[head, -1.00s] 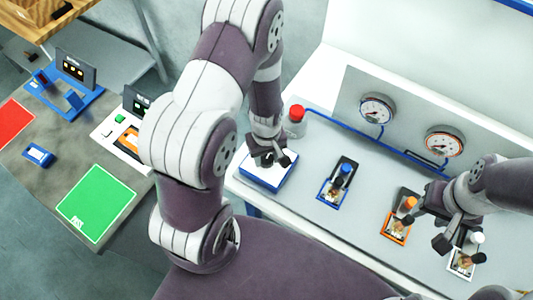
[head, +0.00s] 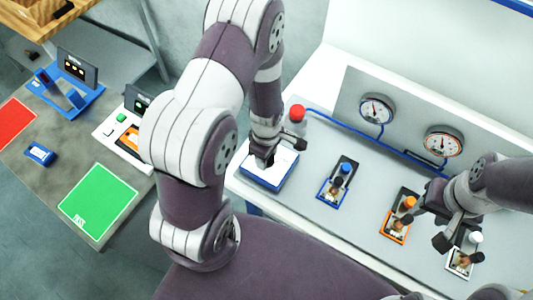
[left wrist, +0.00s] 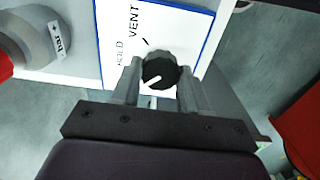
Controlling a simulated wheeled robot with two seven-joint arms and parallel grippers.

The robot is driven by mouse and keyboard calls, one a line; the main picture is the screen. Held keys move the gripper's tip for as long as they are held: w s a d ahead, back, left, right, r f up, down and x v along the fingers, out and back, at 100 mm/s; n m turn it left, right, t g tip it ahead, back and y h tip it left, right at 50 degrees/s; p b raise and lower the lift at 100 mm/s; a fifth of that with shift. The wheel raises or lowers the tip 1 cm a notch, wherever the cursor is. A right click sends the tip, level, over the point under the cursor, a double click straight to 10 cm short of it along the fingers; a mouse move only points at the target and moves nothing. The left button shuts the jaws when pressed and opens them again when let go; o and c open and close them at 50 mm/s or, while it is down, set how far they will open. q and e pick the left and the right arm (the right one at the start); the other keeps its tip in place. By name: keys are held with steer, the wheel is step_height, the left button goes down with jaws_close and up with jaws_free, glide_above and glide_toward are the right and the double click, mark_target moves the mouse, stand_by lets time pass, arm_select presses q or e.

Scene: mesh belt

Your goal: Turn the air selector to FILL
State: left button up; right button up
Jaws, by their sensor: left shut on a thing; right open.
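The air selector (left wrist: 160,72) is a round black knob with a white pointer line on a white, blue-edged plate (left wrist: 195,12). In the left wrist view VENT and a partly hidden word like HOLD are readable; no FILL label shows. The pointer line faces the lower left, away from VENT. My left gripper (head: 274,154) is over the plate, and its fingers close on the knob from both sides. In the head view the gripper hides the knob. My right gripper (head: 440,226) is open and empty, above the bench near the white-capped valve (head: 476,238).
A red-capped post (head: 296,116) stands just behind the selector plate. A blue valve (head: 339,181) and an orange valve (head: 400,214) sit along the bench. Two gauges (head: 377,108) (head: 443,141) are on the back panel. A side table with a green mat (head: 97,203) is at left.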

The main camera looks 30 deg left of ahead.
arm_select(q)
steer(key=shift+w+r, duration=0.1)
stand_by(0.4)
steer(key=o, duration=1.1)
steer(key=shift+c, duration=0.2)
step_height(320, 180, up, 13)
steer(key=b, duration=0.2)
steer(key=shift+f, duration=0.2)
